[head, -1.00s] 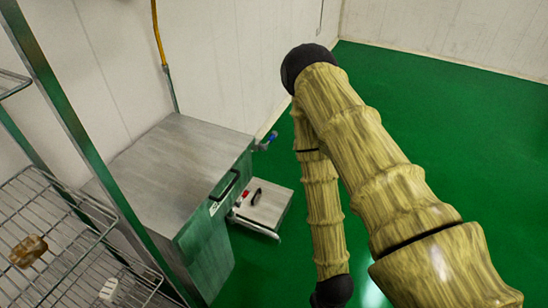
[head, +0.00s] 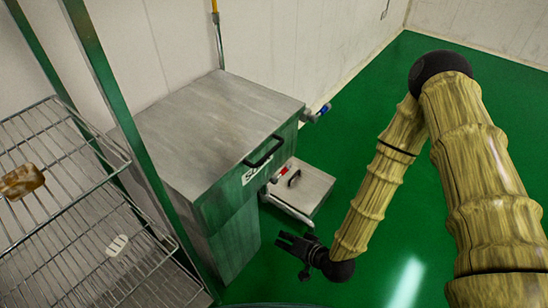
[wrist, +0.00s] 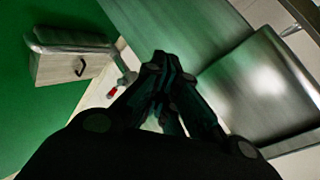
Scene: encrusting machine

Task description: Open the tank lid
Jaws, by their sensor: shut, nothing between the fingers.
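The steel tank (head: 228,215) stands against the wall in the head view. Its flat metal lid (head: 215,125) lies closed on top. A black bar handle (head: 264,151) sits at the lid's front edge, above a white label. My gripper (head: 281,241) is in front of the tank, lower than the handle and apart from it. In the wrist view my gripper (wrist: 162,62) shows its fingers together and empty. The lid handle cannot be made out in the wrist view.
A low metal box (head: 308,190) with a small handle sits beside the tank; it also shows in the wrist view (wrist: 60,68). A wire rack (head: 75,215) with a brown item (head: 22,181) stands at the left. Green floor (head: 370,95) is clear at the right.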

